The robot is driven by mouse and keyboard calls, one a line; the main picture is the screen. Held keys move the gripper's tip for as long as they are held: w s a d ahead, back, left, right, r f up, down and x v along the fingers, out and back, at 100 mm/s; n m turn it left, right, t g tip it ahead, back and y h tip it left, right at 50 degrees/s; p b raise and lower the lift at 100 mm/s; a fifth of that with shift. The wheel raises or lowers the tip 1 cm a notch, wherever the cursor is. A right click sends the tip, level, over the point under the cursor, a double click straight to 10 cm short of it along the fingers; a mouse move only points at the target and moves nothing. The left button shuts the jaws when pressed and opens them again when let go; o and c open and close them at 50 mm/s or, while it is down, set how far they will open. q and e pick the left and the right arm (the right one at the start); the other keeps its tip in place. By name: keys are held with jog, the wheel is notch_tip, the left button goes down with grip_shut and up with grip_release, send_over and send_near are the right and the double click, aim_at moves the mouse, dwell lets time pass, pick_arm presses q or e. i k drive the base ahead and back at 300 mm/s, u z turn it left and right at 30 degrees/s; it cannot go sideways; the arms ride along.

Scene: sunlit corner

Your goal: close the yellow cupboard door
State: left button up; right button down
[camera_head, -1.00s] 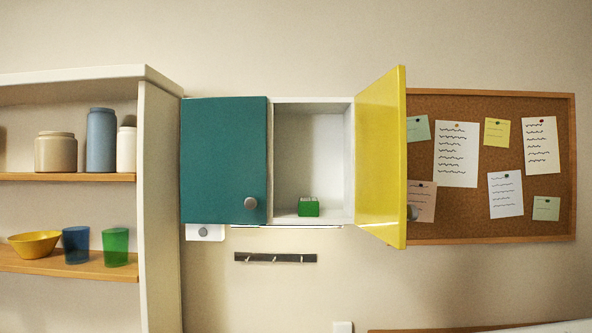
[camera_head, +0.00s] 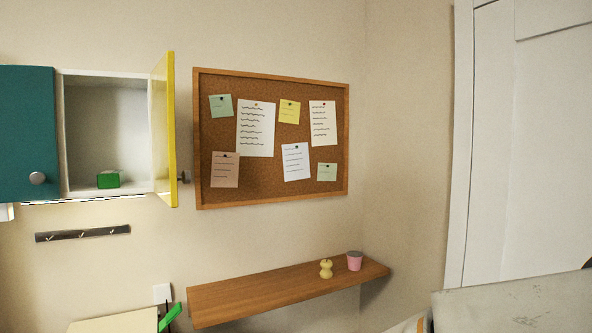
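The yellow cupboard door (camera_head: 164,130) stands open at the right side of the wall cupboard, seen nearly edge-on. Its dark knob (camera_head: 184,177) sticks out on the right, near the door's lower part. The open compartment (camera_head: 107,125) is pale inside and holds a small green box (camera_head: 108,180) on its floor. The teal door (camera_head: 27,130) on the left covers the other compartment and has a grey knob. Neither of my grippers shows in the head view.
A cork board (camera_head: 271,138) with several notes hangs right of the yellow door. A wooden shelf (camera_head: 280,292) below holds a yellow figure (camera_head: 326,269) and a pink cup (camera_head: 354,261). A hook rail (camera_head: 82,233) is under the cupboard. A white door (camera_head: 530,140) is at right.

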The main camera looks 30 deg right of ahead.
aim_at(165, 176)
jog(key=z, duration=1.1)
jog(key=i, duration=0.4)
jog(key=u, duration=0.15)
